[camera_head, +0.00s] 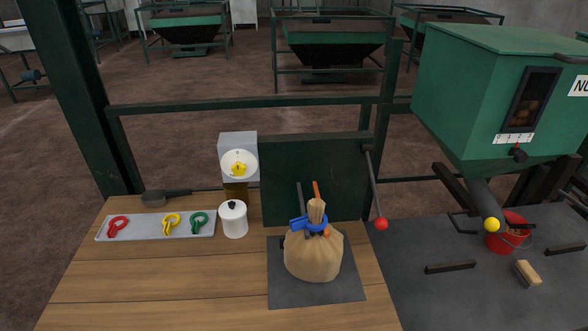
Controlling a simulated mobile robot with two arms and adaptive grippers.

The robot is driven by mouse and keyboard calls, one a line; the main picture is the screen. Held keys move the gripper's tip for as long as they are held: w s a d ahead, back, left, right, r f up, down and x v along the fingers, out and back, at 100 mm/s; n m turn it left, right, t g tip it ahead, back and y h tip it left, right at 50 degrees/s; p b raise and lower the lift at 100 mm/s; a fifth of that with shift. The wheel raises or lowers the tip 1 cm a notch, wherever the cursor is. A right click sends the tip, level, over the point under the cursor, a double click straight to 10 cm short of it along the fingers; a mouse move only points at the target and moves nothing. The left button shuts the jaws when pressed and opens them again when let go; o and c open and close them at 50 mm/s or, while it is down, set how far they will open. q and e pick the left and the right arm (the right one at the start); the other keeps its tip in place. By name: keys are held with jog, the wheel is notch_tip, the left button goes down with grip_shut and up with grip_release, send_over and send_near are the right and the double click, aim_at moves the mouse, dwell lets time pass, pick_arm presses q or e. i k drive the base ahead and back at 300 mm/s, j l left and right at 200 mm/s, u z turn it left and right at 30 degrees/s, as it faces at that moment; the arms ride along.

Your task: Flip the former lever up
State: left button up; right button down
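A dark lever (374,186) with a red ball (381,224) at its end is mounted at the right edge of the dark green panel (312,178). It hangs down from its pivot near the panel's top, with the ball at the low end. A tan bag (313,257) stands on a dark plate (350,288) in front of the panel, its neck gathered with a blue clip (299,222) around it. One dark and one orange upright piece stand by the neck. Neither of my grippers is in view.
A tray (145,228) holds red, yellow and green clips. A white pot (234,218) and a dial box (239,160) stand nearby. A green hopper (470,95), a yellow ball (492,224), a red bucket (507,240) and a brush (528,272) are right.

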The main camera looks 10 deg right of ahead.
aim_at(381, 223)
jog(key=k+l+z, duration=0.1)
jog(key=k+z, duration=0.15)
jog(key=z, duration=0.15)
jog(key=k+l+z, duration=0.2)
jog(key=z, duration=0.15)
jog(key=k+l+z, duration=0.25)
jog(key=z, duration=0.15)
